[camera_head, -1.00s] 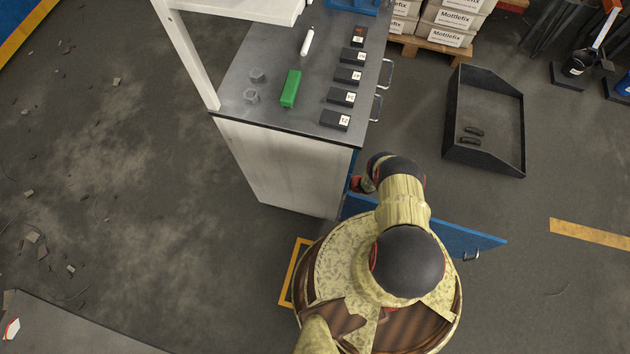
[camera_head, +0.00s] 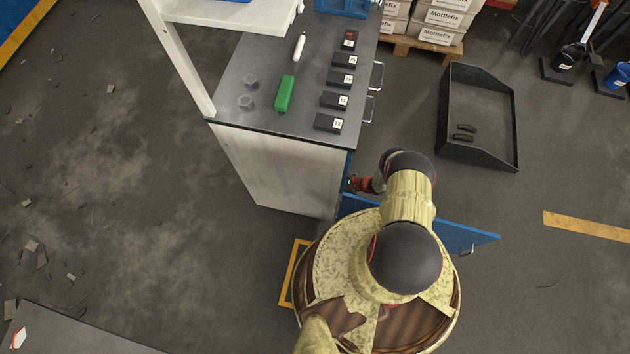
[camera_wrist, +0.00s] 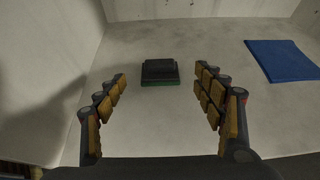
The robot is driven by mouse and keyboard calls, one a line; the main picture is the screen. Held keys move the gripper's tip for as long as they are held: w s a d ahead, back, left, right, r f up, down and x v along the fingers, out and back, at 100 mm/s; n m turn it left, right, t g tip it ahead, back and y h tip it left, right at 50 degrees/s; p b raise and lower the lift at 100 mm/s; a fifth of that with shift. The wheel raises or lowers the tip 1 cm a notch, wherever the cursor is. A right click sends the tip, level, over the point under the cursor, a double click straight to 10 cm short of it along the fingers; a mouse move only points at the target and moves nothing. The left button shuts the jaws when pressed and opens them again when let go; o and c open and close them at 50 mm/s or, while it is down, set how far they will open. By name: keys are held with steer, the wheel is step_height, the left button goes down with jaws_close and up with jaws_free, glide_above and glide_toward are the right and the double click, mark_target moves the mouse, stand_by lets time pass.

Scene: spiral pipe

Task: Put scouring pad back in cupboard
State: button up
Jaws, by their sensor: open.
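The scouring pad (camera_wrist: 160,72), a small block with a dark top and a green underside, rests on the pale floor of the cupboard in the wrist view. My gripper (camera_wrist: 163,90) is open and empty, with its fingers on either side of the line to the pad. The pad lies a little beyond the fingertips and appears apart from them. In the head view, the cupboard (camera_head: 275,170) is the white-sided workbench, with its blue door (camera_head: 468,238) swung open. My arm hides much of the opening, and the pad does not show there.
A blue flat sheet (camera_wrist: 285,60) lies right of the pad inside. Cupboard walls stand at left and back. On the bench top are a green block (camera_head: 285,93), a white tube and several black boxes. A black tray (camera_head: 480,115) lies on the floor at right.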

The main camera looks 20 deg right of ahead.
steer(key=v, duration=0.5)
steer(key=shift+p, duration=0.4)
